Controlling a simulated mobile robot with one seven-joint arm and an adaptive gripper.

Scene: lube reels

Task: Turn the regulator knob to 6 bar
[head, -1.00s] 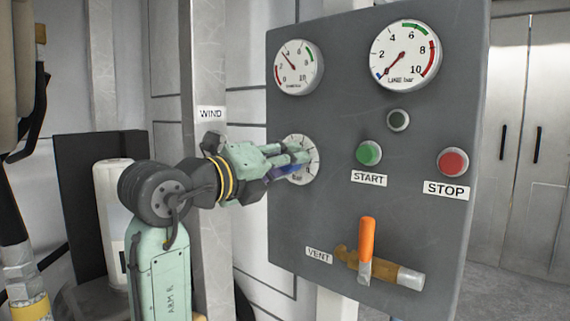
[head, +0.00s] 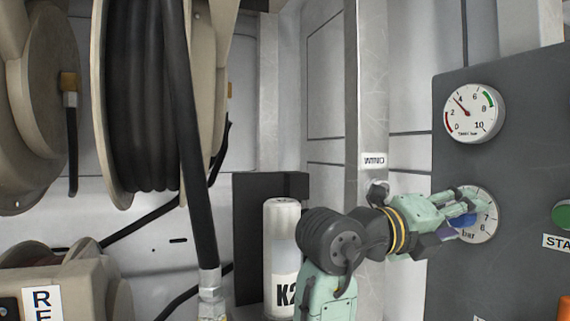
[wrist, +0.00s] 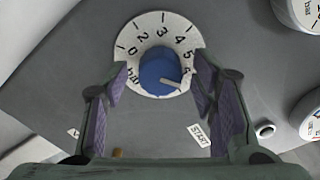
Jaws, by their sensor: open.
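The regulator knob is a blue round knob (wrist: 159,70) on a white numbered dial (wrist: 162,25) in the wrist view. A pale pointer line on the knob points to the lower right of the dial; the number there is hard to read. In the head view the dial (head: 489,207) is partly covered by my gripper. My gripper (head: 474,212) is open in front of the dial. In the wrist view its purple-padded fingers (wrist: 161,76) stand one on each side of the knob, with gaps visible; contact is not seen.
A round gauge (head: 473,112) sits above the dial on the grey panel (head: 445,160), its needle a little short of 4. A green START button (head: 562,215) is at the right edge. Hose reels (head: 145,100) and a white cylinder (head: 283,230) are to the left.

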